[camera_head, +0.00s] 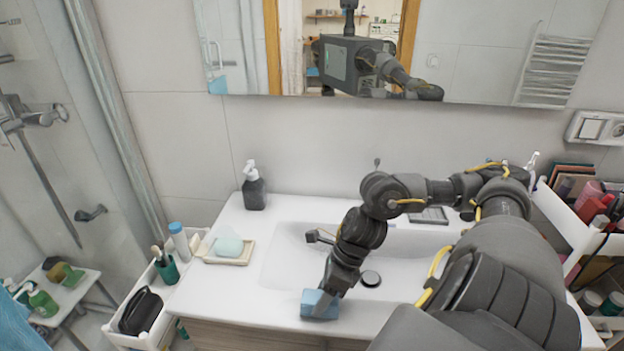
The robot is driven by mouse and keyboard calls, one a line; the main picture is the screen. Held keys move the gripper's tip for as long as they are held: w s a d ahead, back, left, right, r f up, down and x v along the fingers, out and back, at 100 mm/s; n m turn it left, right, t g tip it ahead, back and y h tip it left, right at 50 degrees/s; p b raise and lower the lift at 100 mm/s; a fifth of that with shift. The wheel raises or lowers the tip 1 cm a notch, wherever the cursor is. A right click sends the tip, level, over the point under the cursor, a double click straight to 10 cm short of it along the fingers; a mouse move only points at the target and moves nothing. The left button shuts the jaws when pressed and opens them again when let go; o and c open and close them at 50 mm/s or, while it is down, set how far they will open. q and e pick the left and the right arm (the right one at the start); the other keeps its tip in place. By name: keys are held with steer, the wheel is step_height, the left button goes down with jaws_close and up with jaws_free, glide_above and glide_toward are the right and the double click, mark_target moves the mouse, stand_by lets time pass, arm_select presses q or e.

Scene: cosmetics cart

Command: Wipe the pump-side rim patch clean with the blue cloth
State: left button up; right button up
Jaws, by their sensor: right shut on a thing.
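The blue cloth (319,304) is a folded, block-like piece at the front rim of the white sink (283,255). My right gripper (331,288) is shut on the cloth and points down, with the cloth at or just above the rim; contact is not clear. A dark pump bottle (253,187) with a white head stands upright at the back left of the counter. I cannot make out a dirty patch on the rim. My left gripper is not in view.
A soap dish (230,257) with a pale blue bar sits left of the basin. A faucet (320,237) projects over the basin beside my right arm. A white cart (143,312) stands at left. Cosmetics shelves (590,225) stand at right. The front-left counter is clear.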

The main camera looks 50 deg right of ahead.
mark_target(305, 295)
steer(key=shift+s+d+b, duration=0.3)
steer(key=shift+s+b, duration=0.05)
steer(key=shift+s, duration=0.25)
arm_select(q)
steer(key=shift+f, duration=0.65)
arm_select(e)
steer(key=shift+w, duration=0.1)
steer(key=shift+w+a, duration=0.5)
steer(key=shift+w, duration=0.05)
steer(key=shift+w+a+r, duration=0.15)
steer(key=shift+w+a, duration=0.25)
steer(key=shift+w, duration=0.3)
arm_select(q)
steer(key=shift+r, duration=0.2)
arm_select(e)
steer(key=shift+w+a, duration=0.5)
steer(key=shift+w, duration=0.2)
arm_select(q)
steer(key=shift+p, duration=0.3)
arm_select(e)
steer(key=shift+w, duration=0.1)
